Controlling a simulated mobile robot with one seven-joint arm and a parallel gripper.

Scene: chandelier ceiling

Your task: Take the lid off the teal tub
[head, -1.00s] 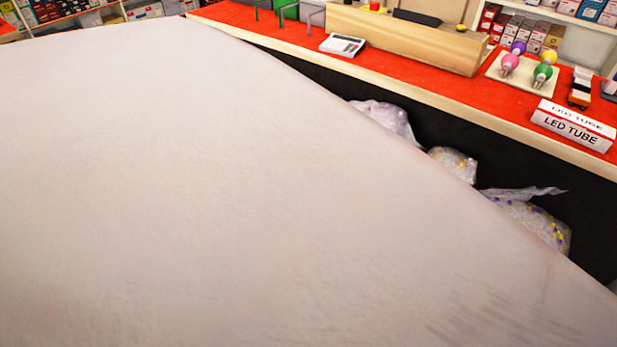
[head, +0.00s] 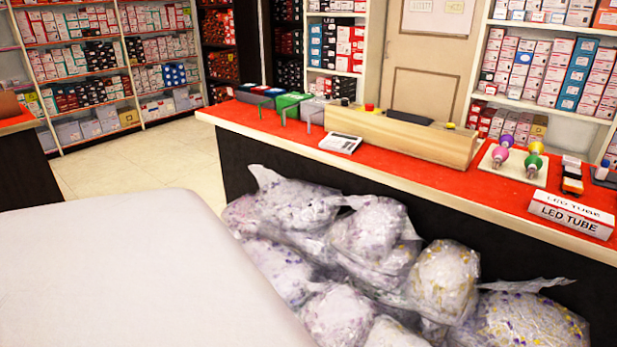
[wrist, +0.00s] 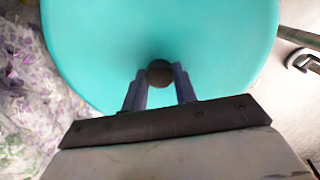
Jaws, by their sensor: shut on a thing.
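In the wrist view the lid (wrist: 95,45) is a smooth, round teal surface that fills the upper middle. A dark brown round knob (wrist: 159,73) stands near its front edge in the picture. My gripper (wrist: 160,77) is shut on this knob, with one finger on each side. The tub's walls do not show below the lid, so I cannot tell whether the lid rests on the tub or is apart from it. Neither the tub, the lid nor my gripper shows in the head view.
Several clear bags (head: 375,250) of white and purple pieces lie piled before the red-topped counter (head: 400,170). A calculator (head: 340,143), bulbs (head: 535,160) and an LED tube box (head: 570,214) stand on it. Tiled floor (head: 150,160) is open at the left. Stocked shelves (head: 85,85) line the back.

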